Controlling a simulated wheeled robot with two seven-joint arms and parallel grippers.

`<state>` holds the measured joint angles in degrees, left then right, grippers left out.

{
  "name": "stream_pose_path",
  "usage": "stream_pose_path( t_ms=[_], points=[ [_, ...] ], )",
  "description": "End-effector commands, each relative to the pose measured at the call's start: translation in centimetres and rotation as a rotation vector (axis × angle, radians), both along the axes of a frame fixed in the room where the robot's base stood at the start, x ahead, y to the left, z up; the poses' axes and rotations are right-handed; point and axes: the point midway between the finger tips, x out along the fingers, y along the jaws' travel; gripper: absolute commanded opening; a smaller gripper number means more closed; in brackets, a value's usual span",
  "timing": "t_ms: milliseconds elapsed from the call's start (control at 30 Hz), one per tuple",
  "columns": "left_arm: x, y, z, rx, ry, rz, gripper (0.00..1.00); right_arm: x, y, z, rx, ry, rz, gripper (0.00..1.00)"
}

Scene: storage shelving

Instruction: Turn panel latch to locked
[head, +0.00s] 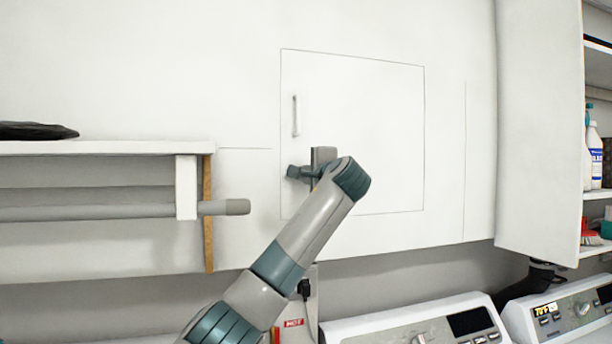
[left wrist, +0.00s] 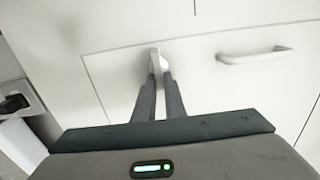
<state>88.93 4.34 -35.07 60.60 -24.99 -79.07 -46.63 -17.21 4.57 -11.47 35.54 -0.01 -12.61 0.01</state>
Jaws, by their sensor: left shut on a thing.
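The access panel (head: 375,120) is a white door outlined on the white wall in the head view. It looks flush with the wall. The panel latch (left wrist: 156,60) is a small pale piece at the panel's edge in the left wrist view. My left gripper (left wrist: 160,78) is shut on the latch, with one finger on each side of it. In the head view my left gripper (head: 291,172) is at the panel's lower left edge, and I cannot make out the latch there. The latch's turn angle is hard to tell. My right gripper is not in view.
A bar handle (head: 295,115) is on the panel above my gripper. A shelf (head: 110,148) with a rod (head: 100,213) under it stands to the left. Two appliances (head: 420,322) stand below right. Open shelving (head: 600,195) with bottles is at far right.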

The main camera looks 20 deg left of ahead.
Motion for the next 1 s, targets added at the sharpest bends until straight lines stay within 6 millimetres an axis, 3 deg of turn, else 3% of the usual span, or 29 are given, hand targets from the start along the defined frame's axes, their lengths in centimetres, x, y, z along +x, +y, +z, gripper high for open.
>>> stream_pose_path(
  t_ms=[100, 133, 200, 667, 1000],
  points=[
    [0.0, -0.1, -0.1, 0.001, 0.002, -0.002, 0.0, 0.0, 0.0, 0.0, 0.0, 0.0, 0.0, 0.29],
    [0.0, -0.1, -0.1, 0.001, 0.002, -0.002, 0.17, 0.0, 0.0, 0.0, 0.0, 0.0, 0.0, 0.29],
    [0.0, -0.1, -0.1, 0.0, 0.001, -0.001, 0.29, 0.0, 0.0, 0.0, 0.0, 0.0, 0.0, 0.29],
    [-0.5, -0.4, -0.2, 0.001, -0.001, -0.001, 0.29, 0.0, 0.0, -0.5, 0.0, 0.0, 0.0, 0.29],
    [-4.2, -3.0, -0.5, -0.001, -0.003, -0.004, 0.29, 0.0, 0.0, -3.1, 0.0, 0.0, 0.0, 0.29]
  ],
)
